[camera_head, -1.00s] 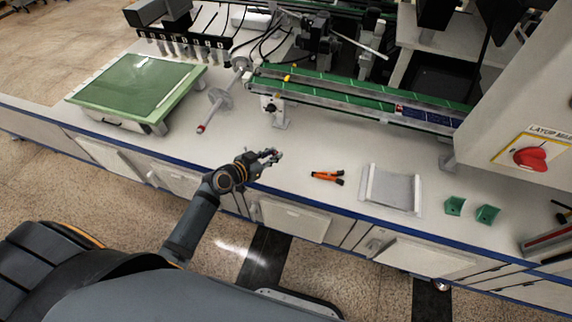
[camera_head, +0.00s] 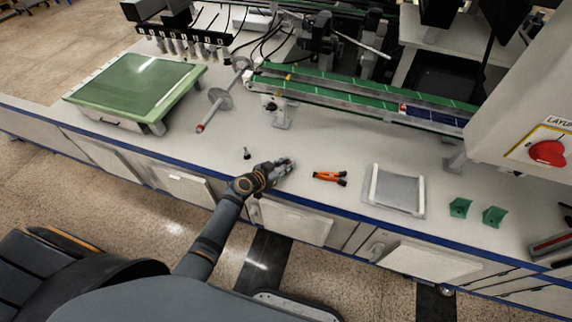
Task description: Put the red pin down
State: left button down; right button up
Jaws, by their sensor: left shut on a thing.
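My left gripper (camera_head: 284,167) is low over the front part of the white bench, just left of the orange pliers. It is shut on the red pin (camera_head: 287,160), of which only a small red bit shows at the fingertips. The rest of the pin is hidden by the fingers. I cannot tell whether the pin touches the bench top. My right gripper is not in view.
Orange-handled pliers (camera_head: 330,177) lie close to the right of the gripper. A small dark upright piece (camera_head: 246,153) stands to its left. Further right are a grey tray (camera_head: 396,191) and green brackets (camera_head: 460,208). The conveyor (camera_head: 340,97) runs behind.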

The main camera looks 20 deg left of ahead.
pick_arm(q)
jog(key=shift+f, duration=0.15)
jog(key=c, duration=1.3)
grip_release()
jog(key=shift+o, duration=0.2)
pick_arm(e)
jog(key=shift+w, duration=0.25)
pick_arm(q)
jog(key=v, duration=1.2)
jog(key=shift+r+p, duration=0.2)
jog(key=shift+p, duration=0.15)
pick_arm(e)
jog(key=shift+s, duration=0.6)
pick_arm(q)
jog(key=shift+d, duration=0.1)
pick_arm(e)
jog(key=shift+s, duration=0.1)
